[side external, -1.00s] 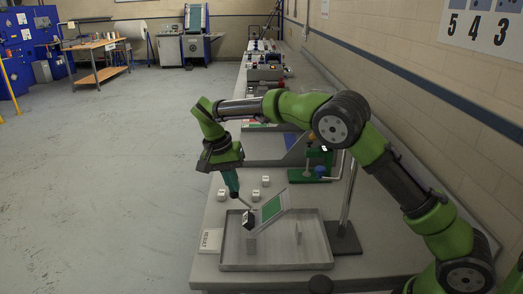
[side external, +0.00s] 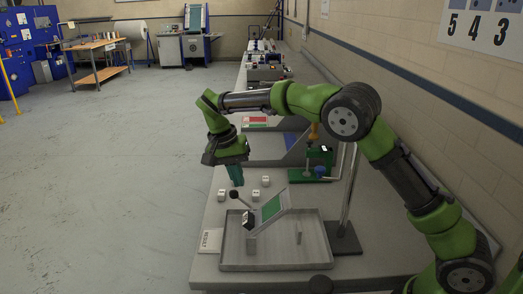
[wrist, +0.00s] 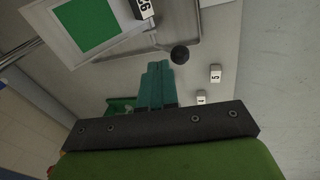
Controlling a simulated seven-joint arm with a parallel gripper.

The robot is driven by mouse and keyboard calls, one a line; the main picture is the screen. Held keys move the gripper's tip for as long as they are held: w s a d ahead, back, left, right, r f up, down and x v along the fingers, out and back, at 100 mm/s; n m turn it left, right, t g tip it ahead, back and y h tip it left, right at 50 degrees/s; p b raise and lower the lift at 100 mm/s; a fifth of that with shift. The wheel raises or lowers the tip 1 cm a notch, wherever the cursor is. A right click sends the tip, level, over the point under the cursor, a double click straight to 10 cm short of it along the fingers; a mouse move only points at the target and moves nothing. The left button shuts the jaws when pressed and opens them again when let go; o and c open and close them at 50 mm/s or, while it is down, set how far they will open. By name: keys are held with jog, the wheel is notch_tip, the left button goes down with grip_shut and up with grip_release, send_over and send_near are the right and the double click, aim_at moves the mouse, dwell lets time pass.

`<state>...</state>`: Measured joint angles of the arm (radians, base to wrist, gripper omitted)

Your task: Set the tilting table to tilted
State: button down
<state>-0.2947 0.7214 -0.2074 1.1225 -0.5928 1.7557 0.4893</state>
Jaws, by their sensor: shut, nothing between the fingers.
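The tilting table stands in a shallow grey tray (side external: 310,262) on the bench. Its plate with a green panel (side external: 271,207) slopes, higher at the right. A lever with a black knob (side external: 234,194) points up and left from it. In the wrist view the green panel (wrist: 85,24) is at upper left and the knob (wrist: 180,54) is just beyond my fingertips. My gripper (side external: 236,182), with teal fingers, is shut and empty just above the knob, apparently apart from it. The fingers also show in the wrist view (wrist: 157,75).
Several small white numbered blocks (side external: 254,193) lie behind the tray. A white card (side external: 211,241) lies at its left. A metal post (side external: 346,205) stands at its right. A green fixture (side external: 315,170) and other stations line the bench farther back.

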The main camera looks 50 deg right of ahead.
jog(key=a+v, duration=0.1)
jog(key=v, duration=0.9)
jog(key=shift+w+r, duration=0.2)
jog(key=shift+w, duration=0.2)
